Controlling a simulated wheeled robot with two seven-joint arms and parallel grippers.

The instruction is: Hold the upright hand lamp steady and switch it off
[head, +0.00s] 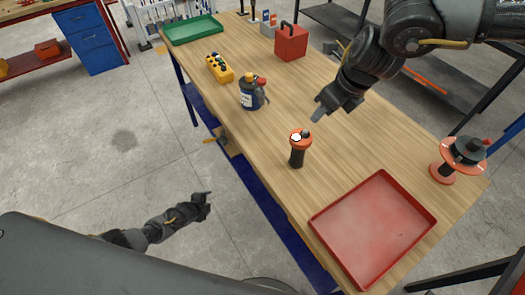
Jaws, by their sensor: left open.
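The hand lamp (297,156) stands upright on the wooden workbench, with a dark body and an orange head. A bright white spot shows on its head, and a dark knob or switch sits at the top right of it. My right gripper (319,115) reaches down from the upper right, behind and slightly right of the lamp head, apart from it in the picture. Its fingers overlap, so I cannot tell whether they are open or shut. My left gripper (207,200) is open and empty, over the floor left of the bench, well away from the lamp.
A red tray (372,228) lies right of the lamp. An orange-flanged spool (463,158) stands at the right edge. Bare wood surrounds the lamp.

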